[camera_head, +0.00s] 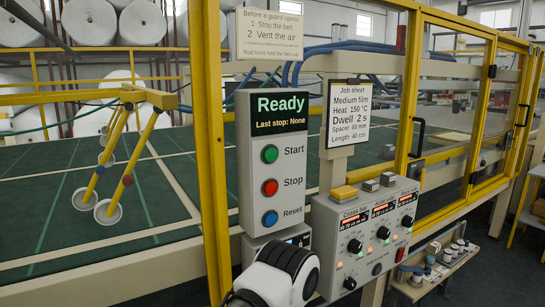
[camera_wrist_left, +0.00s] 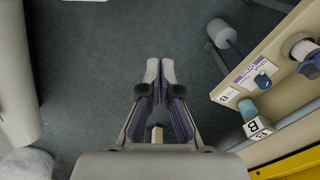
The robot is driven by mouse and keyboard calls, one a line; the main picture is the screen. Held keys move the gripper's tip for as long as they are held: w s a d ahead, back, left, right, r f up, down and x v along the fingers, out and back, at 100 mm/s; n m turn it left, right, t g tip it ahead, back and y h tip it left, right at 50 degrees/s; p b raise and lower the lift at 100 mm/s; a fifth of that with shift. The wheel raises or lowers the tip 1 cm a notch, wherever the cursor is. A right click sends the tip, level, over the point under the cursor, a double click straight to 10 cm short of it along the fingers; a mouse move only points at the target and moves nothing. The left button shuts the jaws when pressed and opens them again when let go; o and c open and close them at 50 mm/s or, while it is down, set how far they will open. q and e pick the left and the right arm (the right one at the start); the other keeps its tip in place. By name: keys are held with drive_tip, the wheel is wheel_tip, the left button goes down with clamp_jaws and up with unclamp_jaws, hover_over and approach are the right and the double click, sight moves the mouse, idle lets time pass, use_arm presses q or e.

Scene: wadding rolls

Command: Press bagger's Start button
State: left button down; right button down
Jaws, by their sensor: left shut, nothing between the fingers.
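The bagger's control box (camera_head: 235,165) is grey and stands upright in the head view's middle. Its screen (camera_head: 279,110) reads "Ready" and "Last stop: None". The green Start button (camera_head: 270,154) is the top one, above the red Stop button (camera_head: 270,187) and the blue Reset button (camera_head: 270,218). Nothing covers these buttons. My left gripper (camera_wrist_left: 160,72) is shut and empty in the left wrist view, over bare grey floor. The control box does not show in that view. Neither gripper shows in the head view; a white and black arm part of mine is below the box.
A sloped panel (camera_head: 335,240) with knobs and displays sits right of the box. A yellow guard frame (camera_head: 209,120) stands left of it. A job sheet (camera_head: 347,112) hangs to the right.

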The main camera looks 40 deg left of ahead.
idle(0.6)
use_arm(q)
drive_tip(key=w+a+r+m+t+y+p, duration=0.25)
drive_tip(key=w+r+t, duration=0.25)
drive_tip(key=w+r, duration=0.55)
drive_tip(key=w+a+r+m+t+y+p, duration=0.1)
drive_tip(key=w+a+r+m+t+p, duration=0.15)
drive_tip(key=w+r+t, duration=0.75)
drive_tip(key=w+a+r+t+y+p, duration=0.1)
drive_tip(key=w+r+p, duration=0.2)
drive_tip(key=r, duration=0.9)
drive_tip(key=w+a+r+n+t+y+p, duration=0.1)
drive_tip(key=w+r+p, duration=0.2)
drive_tip(key=r, duration=1)
drive_tip(key=w+a+r+t+y+p, duration=0.1)
drive_tip(key=w+r+y+p, duration=0.1)
drive_tip(key=w+r, duration=0.6)
wheel_tip(320, 180, up, 5)
drive_tip(key=shift+a+f+n+p, duration=0.1)
drive_tip(key=shift+a+n+p, duration=0.25)
drive_tip(key=shift+p, duration=0.25)
drive_tip(key=shift+a, duration=0.1)
